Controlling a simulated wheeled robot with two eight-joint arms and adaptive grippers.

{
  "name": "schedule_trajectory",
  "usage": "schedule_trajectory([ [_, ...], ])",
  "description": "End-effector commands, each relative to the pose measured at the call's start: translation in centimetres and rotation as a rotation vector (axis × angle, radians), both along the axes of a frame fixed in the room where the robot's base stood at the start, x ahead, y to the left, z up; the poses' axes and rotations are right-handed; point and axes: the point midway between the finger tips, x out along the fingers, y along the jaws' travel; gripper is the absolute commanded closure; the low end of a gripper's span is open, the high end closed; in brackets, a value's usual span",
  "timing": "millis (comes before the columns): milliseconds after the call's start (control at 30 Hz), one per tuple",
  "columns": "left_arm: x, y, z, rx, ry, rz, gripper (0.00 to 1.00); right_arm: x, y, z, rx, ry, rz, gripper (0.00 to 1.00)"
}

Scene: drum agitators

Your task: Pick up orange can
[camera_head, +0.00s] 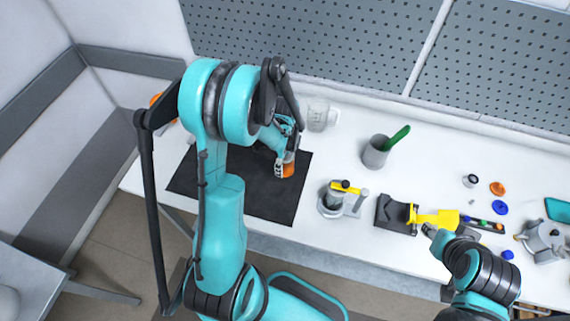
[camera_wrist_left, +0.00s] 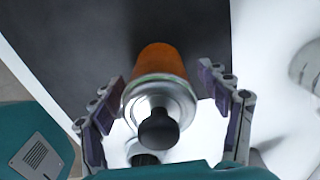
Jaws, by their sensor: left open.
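The orange can (camera_head: 288,170) stands on the black mat (camera_head: 240,190), partly hidden by my left gripper (camera_head: 283,163) in the head view. In the left wrist view the can (camera_wrist_left: 160,62) has an orange body, a silver shoulder and a black knob on top. My left gripper (camera_wrist_left: 165,115) is open, with one finger on each side of the can's silver top. A gap shows between each finger and the can. My right gripper (camera_head: 430,230) is at the right, by a yellow tool; its fingers are too small to read.
A clear jug (camera_head: 320,116) stands behind the mat. A grey cup with a green handle (camera_head: 376,152) and a metal pot device (camera_head: 340,201) are to the right. The yellow tool (camera_head: 436,217) lies on a dark holder. The mat's left part is clear.

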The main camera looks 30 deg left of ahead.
Motion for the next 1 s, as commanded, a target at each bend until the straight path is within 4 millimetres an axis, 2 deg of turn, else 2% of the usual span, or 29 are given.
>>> schedule_trajectory([
  [233,0.0,0.0,-0.2,0.0,0.0,0.0,0.24,0.0,0.0,0.0,0.0,0.0,0.0,0.6],
  [467,0.0,0.0,-0.2,0.0,0.0,0.0,0.84,0.0,0.0,0.0,0.0,0.0,0.0,0.6],
  [800,0.0,0.0,0.1,0.0,0.0,0.0,0.84,0.0,0.0,0.1,0.0,0.0,0.0,0.6],
  [1000,0.0,0.0,1.9,0.0,0.0,0.0,0.84,0.0,0.0,0.5,0.0,0.0,0.0,0.6],
])
